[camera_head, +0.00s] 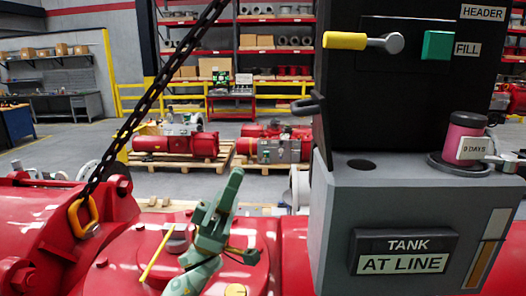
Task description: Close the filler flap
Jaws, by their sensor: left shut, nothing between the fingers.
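The grey tank (350,215), labelled "TANK AT LINE", stands at the right against a dark panel (380,90). A round dark opening (361,164) shows in its top, with no cover over it. A dark hooked piece (308,104) sticks out at the left edge of the panel. I cannot tell whether it is the filler flap, and no flap shows clearly. My left gripper (236,176) is green, shut and empty. It points up over the red machinery, left of the tank and apart from it. My right gripper is not in view.
A pink container (463,138) labelled "9 DAYS" stands on the tank's right. A yellow-handled lever (345,41) and a green block (437,45) by "FILL" jut above. A chain (150,100) runs down to a yellow ring (82,215). Red machinery (120,255) fills the lower left.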

